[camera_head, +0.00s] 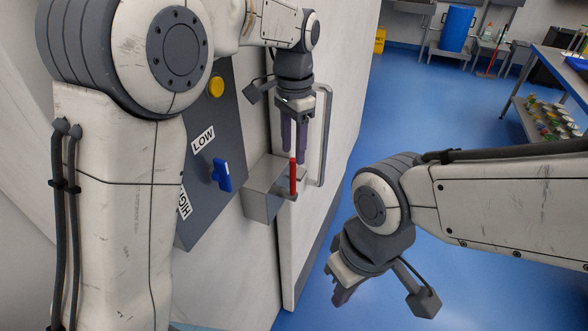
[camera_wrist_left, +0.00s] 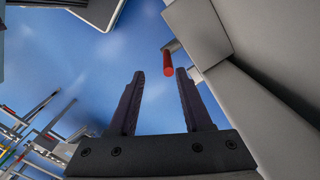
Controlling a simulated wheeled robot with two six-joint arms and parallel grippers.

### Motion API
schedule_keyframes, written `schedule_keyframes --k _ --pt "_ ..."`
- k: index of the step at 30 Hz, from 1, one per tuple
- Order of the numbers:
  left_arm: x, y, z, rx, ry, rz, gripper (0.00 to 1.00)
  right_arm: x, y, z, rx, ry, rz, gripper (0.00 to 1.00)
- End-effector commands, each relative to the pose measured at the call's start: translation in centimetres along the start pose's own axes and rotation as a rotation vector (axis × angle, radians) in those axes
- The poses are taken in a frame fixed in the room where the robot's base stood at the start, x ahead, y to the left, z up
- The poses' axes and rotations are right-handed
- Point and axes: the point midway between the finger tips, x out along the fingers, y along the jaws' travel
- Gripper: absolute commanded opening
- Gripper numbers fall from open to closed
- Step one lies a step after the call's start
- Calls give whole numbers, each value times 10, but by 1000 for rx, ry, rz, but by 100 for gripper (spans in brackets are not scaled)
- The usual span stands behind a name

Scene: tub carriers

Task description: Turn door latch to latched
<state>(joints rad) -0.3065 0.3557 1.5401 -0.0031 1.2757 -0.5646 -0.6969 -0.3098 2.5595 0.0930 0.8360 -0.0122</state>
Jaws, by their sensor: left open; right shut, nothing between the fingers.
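The door latch has a red lever (camera_head: 293,178) that stands upright at a grey metal box (camera_head: 262,196) on the white door edge. My left gripper (camera_head: 294,157) is open and points down, with its fingertips close to the top of the red lever. In the left wrist view, the red lever (camera_wrist_left: 168,64) shows just beyond and between the tips of the open fingers (camera_wrist_left: 160,74). I cannot tell whether they touch it. My right gripper (camera_head: 342,296) is shut and empty, held low over the floor, away from the latch.
A grey panel (camera_head: 218,130) with LOW and HIGH labels, a blue knob (camera_head: 222,175) and a yellow button (camera_head: 216,87) is left of the latch. A vertical bar handle (camera_head: 325,140) stands close right of my left gripper. The blue floor (camera_head: 420,110) beyond is open.

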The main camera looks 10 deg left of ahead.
Motion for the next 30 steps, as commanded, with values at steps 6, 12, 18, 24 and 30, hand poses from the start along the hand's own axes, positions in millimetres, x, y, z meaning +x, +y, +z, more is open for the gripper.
schedule_keyframes --k 6,12,18,24,30 --pt "17 -11 -9 32 23 -12 50 3 0 0 14 -1 0 0" --pt "52 -10 -9 32 21 -10 50 -3 0 0 14 0 0 0" --pt "87 -10 -11 32 22 -11 50 -10 -1 0 14 0 0 0" --pt "106 -11 -12 32 25 -13 50 -12 -1 0 14 0 0 0" --pt "109 -11 -12 32 27 -14 50 -12 -1 0 14 0 0 0"
